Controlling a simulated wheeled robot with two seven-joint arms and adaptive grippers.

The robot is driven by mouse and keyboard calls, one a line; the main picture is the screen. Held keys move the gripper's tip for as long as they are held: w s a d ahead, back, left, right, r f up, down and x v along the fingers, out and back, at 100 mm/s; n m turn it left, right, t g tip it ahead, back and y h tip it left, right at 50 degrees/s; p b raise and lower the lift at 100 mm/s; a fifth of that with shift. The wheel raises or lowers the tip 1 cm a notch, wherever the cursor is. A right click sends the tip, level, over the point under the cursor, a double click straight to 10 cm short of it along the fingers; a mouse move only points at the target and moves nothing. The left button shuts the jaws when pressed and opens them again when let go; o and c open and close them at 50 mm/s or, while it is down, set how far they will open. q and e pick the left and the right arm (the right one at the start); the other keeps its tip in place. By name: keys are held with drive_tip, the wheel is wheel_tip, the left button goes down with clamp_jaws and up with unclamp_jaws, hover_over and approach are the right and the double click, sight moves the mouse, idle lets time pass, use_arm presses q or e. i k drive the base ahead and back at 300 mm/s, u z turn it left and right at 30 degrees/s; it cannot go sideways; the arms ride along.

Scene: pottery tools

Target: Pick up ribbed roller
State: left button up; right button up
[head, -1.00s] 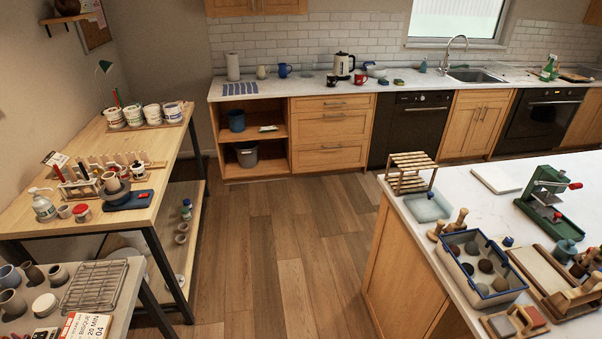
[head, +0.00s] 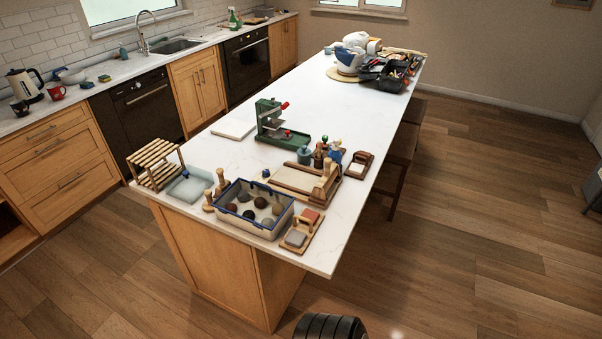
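I cannot clearly make out a ribbed roller at this size. On the white island counter (head: 240,152), a wooden slab board (head: 296,180) has a wooden roller-like piece (head: 326,183) at its right end. Several small upright brown and blue tools (head: 319,155) stand just behind that board, too small to tell any ribs. Two upright wooden-handled tools (head: 221,181) stand left of the blue-rimmed tray. Neither of my grippers shows in the head view.
A blue-rimmed tray (head: 270,234) of clay lumps, a wooden rack (head: 155,163), a green press (head: 272,117) and a wooden block set (head: 300,232) stand on the island. Stools (head: 403,158) line its right side. Floor (head: 440,250) is clear to the right.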

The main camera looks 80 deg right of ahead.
sight(223, 182)
drive_tip(key=z, duration=2.05)
